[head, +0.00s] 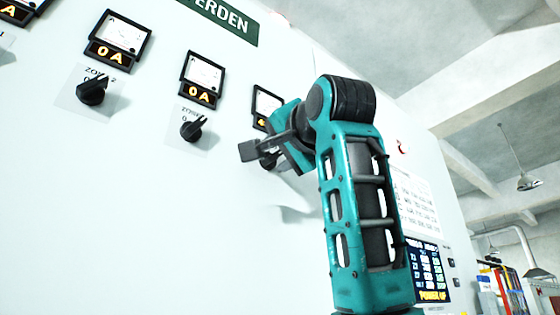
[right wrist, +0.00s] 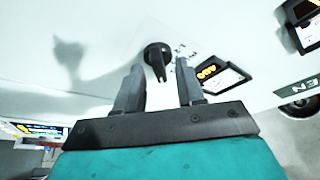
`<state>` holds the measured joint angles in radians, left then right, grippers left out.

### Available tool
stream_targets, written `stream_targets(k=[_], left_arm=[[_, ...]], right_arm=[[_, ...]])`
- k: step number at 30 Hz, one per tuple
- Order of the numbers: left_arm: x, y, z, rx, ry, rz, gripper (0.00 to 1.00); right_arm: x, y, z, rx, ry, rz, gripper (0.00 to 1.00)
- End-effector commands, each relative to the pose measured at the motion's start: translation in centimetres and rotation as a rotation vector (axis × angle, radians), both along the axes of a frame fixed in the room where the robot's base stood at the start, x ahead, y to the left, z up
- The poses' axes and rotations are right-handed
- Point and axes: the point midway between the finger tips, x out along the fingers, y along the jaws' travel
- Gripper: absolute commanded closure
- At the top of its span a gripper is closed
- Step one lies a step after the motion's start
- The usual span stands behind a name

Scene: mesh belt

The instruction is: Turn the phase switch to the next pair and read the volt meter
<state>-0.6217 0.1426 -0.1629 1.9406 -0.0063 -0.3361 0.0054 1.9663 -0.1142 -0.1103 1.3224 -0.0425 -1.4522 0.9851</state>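A black rotary switch knob (right wrist: 157,55) on the pale panel shows in the right wrist view, just beyond and between the fingertips of my right gripper (right wrist: 159,76). The fingers are apart, with a gap on each side of the knob. In the head view the right gripper (head: 262,149) is at the third switch (head: 271,161), which it partly hides. The meter above that switch (head: 266,104) is partly covered by my gripper, so its reading is not legible. My left gripper is not in view.
Two more switches (head: 92,91) (head: 192,130) sit further left, under meters (head: 119,41) (head: 201,80) that each read 0 A. A lit display (head: 428,270) and a printed sheet (head: 415,200) are on the panel at the right. Coloured pipes (head: 508,290) stand beyond.

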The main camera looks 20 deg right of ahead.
Motion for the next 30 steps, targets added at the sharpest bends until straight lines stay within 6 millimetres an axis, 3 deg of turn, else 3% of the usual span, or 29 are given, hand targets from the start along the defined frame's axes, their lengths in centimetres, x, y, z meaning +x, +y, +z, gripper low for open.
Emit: stream_targets(k=[8,21,30], left_arm=[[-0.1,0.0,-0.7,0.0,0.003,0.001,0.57],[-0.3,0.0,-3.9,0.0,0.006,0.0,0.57],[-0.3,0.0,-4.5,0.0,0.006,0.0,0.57]], right_arm=[[-1.2,0.0,-0.4,0.0,-0.003,0.001,0.62],[-9.9,-0.5,-3.0,0.0,-0.004,0.001,0.62],[-12.4,-0.7,-3.5,-0.001,-0.001,0.0,0.62]])
